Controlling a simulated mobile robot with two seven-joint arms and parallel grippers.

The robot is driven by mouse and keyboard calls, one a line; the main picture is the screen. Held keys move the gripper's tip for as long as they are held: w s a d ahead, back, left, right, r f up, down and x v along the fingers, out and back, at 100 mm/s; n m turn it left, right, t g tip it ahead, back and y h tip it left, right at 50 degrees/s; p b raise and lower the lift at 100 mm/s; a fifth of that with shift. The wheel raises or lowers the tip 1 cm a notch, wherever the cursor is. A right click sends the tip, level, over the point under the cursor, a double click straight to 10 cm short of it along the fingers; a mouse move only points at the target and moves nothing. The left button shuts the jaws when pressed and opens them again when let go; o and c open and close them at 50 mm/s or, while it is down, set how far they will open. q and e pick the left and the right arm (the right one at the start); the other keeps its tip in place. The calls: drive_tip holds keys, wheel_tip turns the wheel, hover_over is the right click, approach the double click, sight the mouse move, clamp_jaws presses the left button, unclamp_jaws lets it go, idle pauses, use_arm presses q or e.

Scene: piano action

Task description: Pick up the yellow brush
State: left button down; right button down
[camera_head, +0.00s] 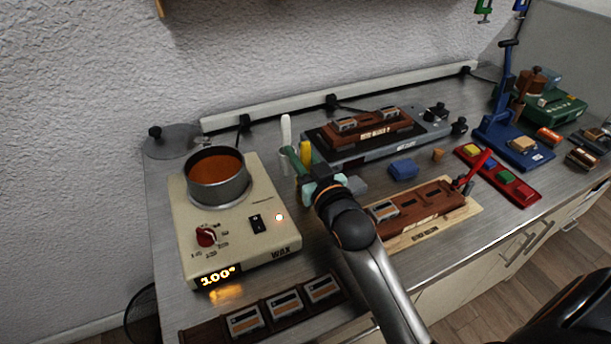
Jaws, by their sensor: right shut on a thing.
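The yellow brush (306,152) stands roughly upright left of the middle, between the wax heater and the dark press-like device. My right gripper (314,184) reaches in from the lower right and is shut at the brush's lower part; the fingers and wrist hide the exact contact. A green brush-like handle (294,159) leans at a tilt just left of the yellow brush, very close to the fingers. A white brush-like handle (286,131) stands upright behind it. My left gripper is not in view.
The wax heater (260,190) with a metal pot (217,178) and a lit "100°" display stands at left. A dark-topped device (365,136) is behind right. A wooden board (440,209), blue block (403,169) and red tray (497,175) lie right. A strip with several blocks (283,308) lies in front.

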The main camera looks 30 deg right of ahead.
idle(0.5)
wheel_tip(320, 180, up, 10)
drive_tip(key=p, duration=0.2)
idle(3.2)
